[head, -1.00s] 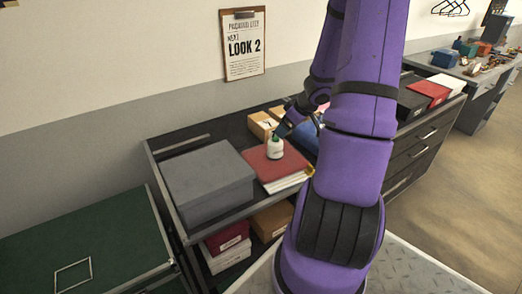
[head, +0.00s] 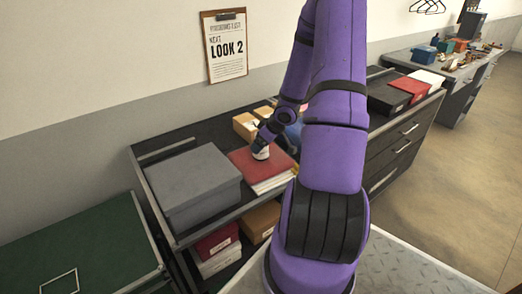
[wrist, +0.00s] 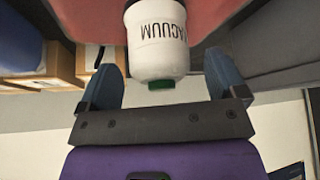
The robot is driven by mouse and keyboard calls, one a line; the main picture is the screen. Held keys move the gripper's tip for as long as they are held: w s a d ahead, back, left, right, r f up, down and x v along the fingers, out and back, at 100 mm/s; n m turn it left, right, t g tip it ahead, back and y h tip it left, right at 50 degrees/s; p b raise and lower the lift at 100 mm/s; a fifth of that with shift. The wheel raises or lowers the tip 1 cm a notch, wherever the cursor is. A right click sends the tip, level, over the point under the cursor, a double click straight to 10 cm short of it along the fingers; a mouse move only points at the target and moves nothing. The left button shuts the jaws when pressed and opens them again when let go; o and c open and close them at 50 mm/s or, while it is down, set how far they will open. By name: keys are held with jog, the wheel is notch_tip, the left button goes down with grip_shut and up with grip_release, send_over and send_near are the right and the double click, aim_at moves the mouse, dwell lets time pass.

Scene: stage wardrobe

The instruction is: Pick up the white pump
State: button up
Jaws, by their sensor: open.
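The white pump (head: 260,155) stands on a red book on the shelf top in the head view. My gripper (wrist: 162,62) is open, with one blue-grey finger on each side of the pump's green end. I see space between the fingers and the bottle. In the head view my gripper (head: 262,142) is just above the pump and hides its top.
The red book (head: 245,161) lies on a stack beside a large grey box (head: 190,180). Tan boxes (head: 245,125) and a blue item (head: 293,132) are close behind and to the right. Black, red and white boxes (head: 408,88) stand farther right.

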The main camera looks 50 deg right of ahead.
jog(key=shift+x, duration=0.8)
jog(key=c, duration=1.3)
jog(key=shift+r, duration=0.25)
